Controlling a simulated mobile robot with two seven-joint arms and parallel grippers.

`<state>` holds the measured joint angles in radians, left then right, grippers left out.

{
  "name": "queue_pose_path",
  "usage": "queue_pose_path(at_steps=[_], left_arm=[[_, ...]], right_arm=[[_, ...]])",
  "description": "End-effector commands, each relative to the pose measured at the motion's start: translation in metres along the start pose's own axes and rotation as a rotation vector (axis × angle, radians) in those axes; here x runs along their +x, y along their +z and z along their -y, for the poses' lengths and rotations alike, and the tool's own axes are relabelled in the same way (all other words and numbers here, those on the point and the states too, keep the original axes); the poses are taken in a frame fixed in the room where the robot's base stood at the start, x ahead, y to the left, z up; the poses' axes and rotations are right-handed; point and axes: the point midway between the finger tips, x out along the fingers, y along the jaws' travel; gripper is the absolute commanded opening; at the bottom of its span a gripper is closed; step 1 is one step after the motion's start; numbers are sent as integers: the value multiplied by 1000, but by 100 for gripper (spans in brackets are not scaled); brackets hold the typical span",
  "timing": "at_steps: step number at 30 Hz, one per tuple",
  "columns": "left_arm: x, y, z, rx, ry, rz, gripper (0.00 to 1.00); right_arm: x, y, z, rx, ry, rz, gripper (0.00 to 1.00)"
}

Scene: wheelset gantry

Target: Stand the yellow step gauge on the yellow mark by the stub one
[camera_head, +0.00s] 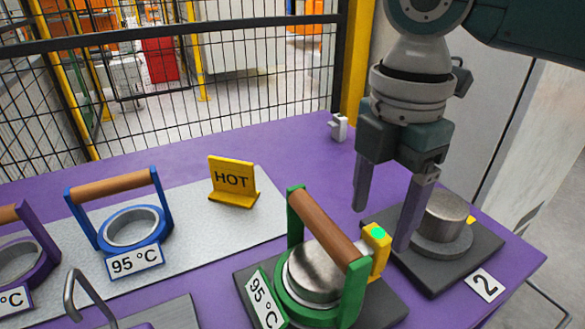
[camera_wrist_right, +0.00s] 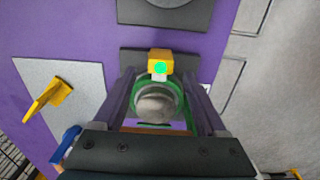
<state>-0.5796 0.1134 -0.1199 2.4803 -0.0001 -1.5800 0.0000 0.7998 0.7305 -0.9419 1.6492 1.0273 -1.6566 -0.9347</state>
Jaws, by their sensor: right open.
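The yellow step gauge (camera_head: 376,250), a yellow block with a green dot, stands upright beside the green carrier (camera_head: 352,290); its foot is hidden. It also shows in the wrist view (camera_wrist_right: 160,66). My right gripper (camera_head: 381,227) is open, pointing down, its fingertips close to the gauge; contact is unclear. The green carrier sits around a steel stub (camera_head: 312,275) and has a brown handle. Another stub (camera_head: 445,212), with a "2" label (camera_head: 484,283), stands at the right. No mark by stub one is clear. My left gripper is out of view.
A yellow HOT sign (camera_head: 232,182), a blue carrier (camera_head: 125,222) and a purple carrier (camera_head: 25,255) stand on the left. A bent metal bar (camera_head: 78,290) rises at the lower left. Purple table is clear behind the HOT sign; a mesh fence (camera_head: 190,80) stands beyond.

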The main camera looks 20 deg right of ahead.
Motion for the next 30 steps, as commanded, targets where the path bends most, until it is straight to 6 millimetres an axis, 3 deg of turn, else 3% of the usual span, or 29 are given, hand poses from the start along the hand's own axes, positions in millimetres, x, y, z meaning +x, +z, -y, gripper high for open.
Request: queue_pose_path(at_steps=[3,9,30], left_arm=[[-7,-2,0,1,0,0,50],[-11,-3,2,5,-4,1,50],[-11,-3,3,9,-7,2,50]], right_arm=[[-28,0,-1,-2,3,0,74],[-52,0,0,-1,0,0,74],[-56,0,0,-1,-1,0,74]])
